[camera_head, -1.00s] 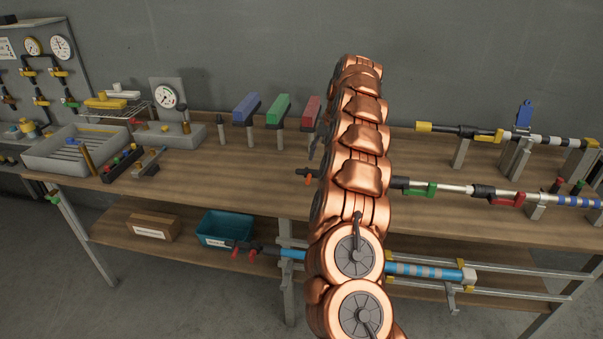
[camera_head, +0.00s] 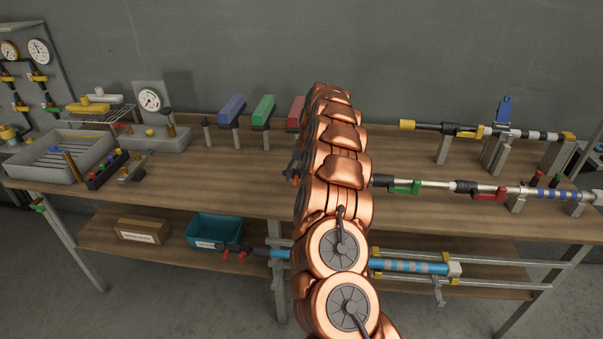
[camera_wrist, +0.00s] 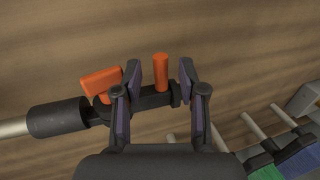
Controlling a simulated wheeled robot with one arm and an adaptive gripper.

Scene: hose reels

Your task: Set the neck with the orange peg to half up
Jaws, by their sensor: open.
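The orange peg (camera_wrist: 161,72) stands out from a black neck (camera_wrist: 150,102) in the wrist view. My gripper (camera_wrist: 160,68) is open, with one finger on each side of the peg. Gaps show between the peg and both fingers. A flat orange lever (camera_wrist: 97,84) sits just left of the left finger, on the same black fitting. A black collar (camera_wrist: 58,118) joins the fitting to a silver tube further left. In the head view my copper arm hides most of this fitting and my gripper; only a small dark and orange part shows at the arm's left edge.
In the wrist view, blocks on posts, green (camera_wrist: 263,172) and blue (camera_wrist: 300,160), lie at lower right. In the head view, green (camera_head: 404,187) and red (camera_head: 489,194) levers sit on the tube right of my arm. A grey tray (camera_head: 60,157) stands at left.

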